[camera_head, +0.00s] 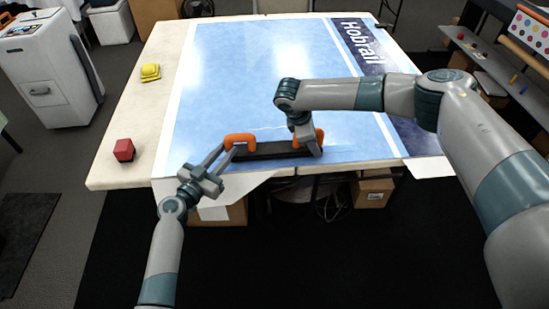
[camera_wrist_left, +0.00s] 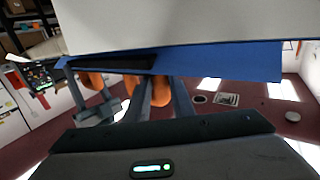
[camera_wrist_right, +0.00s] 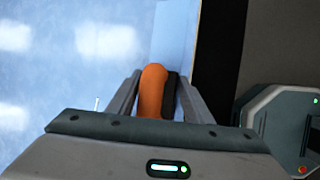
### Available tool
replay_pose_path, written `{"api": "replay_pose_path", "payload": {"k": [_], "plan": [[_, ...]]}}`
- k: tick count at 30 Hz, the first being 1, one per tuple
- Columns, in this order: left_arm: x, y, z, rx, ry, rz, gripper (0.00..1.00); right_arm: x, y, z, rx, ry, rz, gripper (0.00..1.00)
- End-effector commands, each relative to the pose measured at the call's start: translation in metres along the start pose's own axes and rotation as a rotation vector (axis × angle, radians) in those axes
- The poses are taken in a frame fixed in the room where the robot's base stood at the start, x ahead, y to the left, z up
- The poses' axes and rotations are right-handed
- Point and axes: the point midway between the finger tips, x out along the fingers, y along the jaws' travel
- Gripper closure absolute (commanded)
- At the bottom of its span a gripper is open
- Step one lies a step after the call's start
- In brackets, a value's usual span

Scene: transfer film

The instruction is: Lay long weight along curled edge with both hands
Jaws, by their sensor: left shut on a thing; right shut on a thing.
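The long weight (camera_head: 270,152) is a black bar with two orange handles, lying along the front edge of the blue printed film (camera_head: 235,75). My left gripper (camera_head: 230,150) is shut on its left handle (camera_head: 240,138). My right gripper (camera_head: 308,143) is shut on its right handle, which stands between the fingers in the right wrist view (camera_wrist_right: 153,92). The left wrist view shows the bar (camera_wrist_left: 110,62) against the film's blue edge (camera_wrist_left: 225,60). A pale flap hangs at the table front. Whether the bar fully touches the film is hard to tell.
The film lies on a cream table (camera_head: 130,120). A red block (camera_head: 124,150) and a yellow object (camera_head: 150,72) sit on its left side, clear of the weight. Cardboard boxes (camera_head: 373,188) are under the table. A shelf (camera_head: 500,70) stands at right.

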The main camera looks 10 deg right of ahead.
Motion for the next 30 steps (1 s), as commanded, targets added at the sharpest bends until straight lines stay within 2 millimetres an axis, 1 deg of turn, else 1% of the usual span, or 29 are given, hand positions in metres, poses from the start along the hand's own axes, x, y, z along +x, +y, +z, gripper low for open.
{"api": "replay_pose_path", "payload": {"k": [1, 12, 13, 14, 15, 25, 30], "plan": [[0.001, 0.0, -0.002, -0.002, 0.008, 0.001, 1.0, 0.0, 0.003, 0.0, 0.007, 0.0, 0.006, 1.0], [0.001, 0.0, 0.011, -0.002, 0.008, 0.0, 1.0, 0.011, 0.0, -0.005, 0.006, 0.0, 0.006, 1.0], [0.0, 0.001, 0.016, -0.003, 0.0, 0.001, 0.76, 0.014, -0.002, -0.005, 0.004, 0.0, 0.002, 0.52], [0.0, 0.001, 0.014, -0.003, 0.0, 0.001, 0.69, 0.013, -0.002, -0.005, 0.004, 0.0, 0.002, 0.45], [0.0, 0.001, 0.014, -0.003, 0.0, 0.001, 0.6, 0.013, -0.002, -0.005, 0.004, 0.0, 0.002, 0.35], [-0.001, 0.001, 0.014, -0.001, 0.0, 0.0, 0.6, 0.013, -0.003, -0.005, 0.001, 0.0, 0.0, 0.35], [-0.008, 0.0, 0.015, 0.0, -0.001, 0.0, 0.6, 0.013, -0.003, -0.005, 0.0, 0.0, 0.0, 0.35]]}}
